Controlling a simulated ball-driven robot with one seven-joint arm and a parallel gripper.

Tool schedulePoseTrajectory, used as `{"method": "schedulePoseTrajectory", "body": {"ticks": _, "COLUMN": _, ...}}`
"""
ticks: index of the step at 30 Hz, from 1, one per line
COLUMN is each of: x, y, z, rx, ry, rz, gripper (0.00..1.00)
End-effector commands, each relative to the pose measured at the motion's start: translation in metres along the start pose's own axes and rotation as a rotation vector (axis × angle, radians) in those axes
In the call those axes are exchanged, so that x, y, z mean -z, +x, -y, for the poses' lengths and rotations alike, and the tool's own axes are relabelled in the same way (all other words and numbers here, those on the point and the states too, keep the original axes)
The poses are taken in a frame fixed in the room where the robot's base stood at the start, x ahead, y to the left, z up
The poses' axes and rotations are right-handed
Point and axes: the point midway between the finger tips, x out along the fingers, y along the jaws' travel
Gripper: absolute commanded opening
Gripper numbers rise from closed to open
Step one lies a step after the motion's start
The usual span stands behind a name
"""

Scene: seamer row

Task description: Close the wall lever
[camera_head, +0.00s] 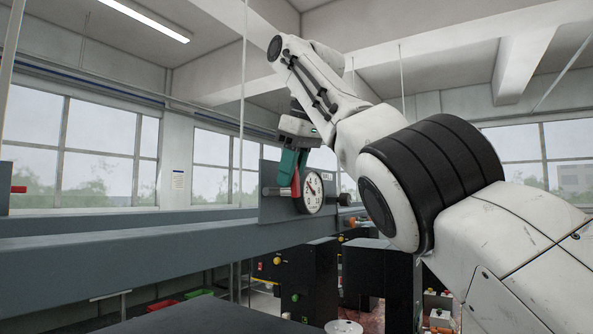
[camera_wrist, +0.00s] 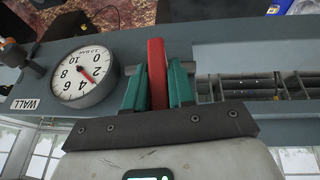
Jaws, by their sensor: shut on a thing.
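The wall lever is a red handle (camera_wrist: 157,75) on a grey panel (camera_head: 270,178); in the wrist view it stands between my two green fingers. My gripper (camera_wrist: 157,92) is shut on this red handle. In the head view my gripper (camera_head: 288,180) reaches down to the panel, and a small part of the red handle (camera_head: 296,183) shows beside the green fingers. The handle's pivot is hidden. A round white gauge (camera_wrist: 84,76) sits beside the handle, next to a label reading WALL (camera_wrist: 26,104).
A black knob (camera_head: 345,199) sticks out right of the gauge. Dark machines (camera_head: 308,278) with coloured buttons stand beneath. Pipes (camera_wrist: 240,88) run along the beam in the wrist view. Another red handle (camera_head: 18,189) is at far left.

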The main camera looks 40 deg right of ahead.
Motion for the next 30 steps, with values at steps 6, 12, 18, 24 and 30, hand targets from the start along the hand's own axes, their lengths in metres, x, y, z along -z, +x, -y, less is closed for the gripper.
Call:
{"method": "schedulePoseTrajectory", "body": {"ticks": 6, "x": -0.0005, "y": 0.0025, "z": 0.0018, "rx": 0.014, "ry": 0.005, "rz": 0.006, "gripper": 0.00}}
{"method": "schedulePoseTrajectory", "body": {"ticks": 12, "x": -0.0005, "y": 0.0026, "z": 0.0015, "rx": 0.013, "ry": 0.005, "rz": 0.006, "gripper": 0.00}}
{"method": "schedulePoseTrajectory", "body": {"ticks": 18, "x": -0.0003, "y": 0.0021, "z": 0.0012, "rx": 0.011, "ry": 0.005, "rz": 0.004, "gripper": 0.37}}
{"method": "schedulePoseTrajectory", "body": {"ticks": 24, "x": 0.0001, "y": 0.0009, "z": 0.0011, "rx": 0.009, "ry": 0.004, "rz": 0.002, "gripper": 0.45}}
{"method": "schedulePoseTrajectory", "body": {"ticks": 30, "x": 0.0019, "y": -0.0011, "z": 0.0038, "rx": 0.008, "ry": 0.004, "rz": 0.000, "gripper": 0.45}}
